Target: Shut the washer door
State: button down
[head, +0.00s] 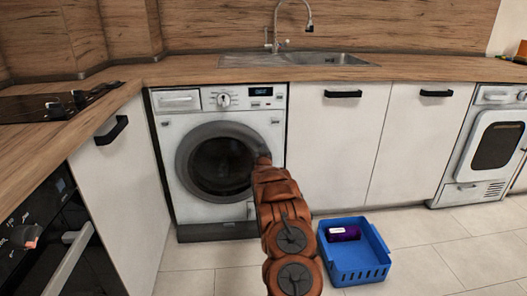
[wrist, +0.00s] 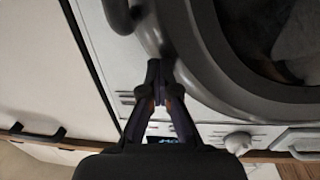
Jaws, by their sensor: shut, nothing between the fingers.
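The white washer (head: 187,130) stands under the counter, with its round grey-rimmed door (head: 185,160) on the front. The door lies close to the washer's front; I cannot tell whether it is flush or slightly ajar. My gripper (head: 263,160) is at the right edge of the door. In the wrist view my gripper (wrist: 160,68) is shut and empty, its tips at the grey door rim (wrist: 205,65); whether they touch is unclear. Dark glass (wrist: 250,40) fills the right of that view. A dark curved part, perhaps the door handle (wrist: 118,15), shows above the fingers. My arm hides part of the washer's lower right.
A blue basket (head: 374,268) with a purple item (head: 343,233) stands on the floor right of my arm. White cabinets (head: 330,145) flank the washer. An oven (head: 45,250) is at the left, and another appliance (head: 470,165) at the far right.

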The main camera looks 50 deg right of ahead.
jog(key=shift+s+d+r+p, duration=0.35)
jog(key=shift+s+d+r, duration=0.25)
jog(key=shift+s+r, duration=0.2)
jog(key=f+p+v, duration=0.1)
jog(key=p+v, duration=0.1)
jog(key=v, duration=1.2)
jog(key=shift+w+a+f+p, duration=0.15)
jog(key=shift+w+f+p, duration=0.15)
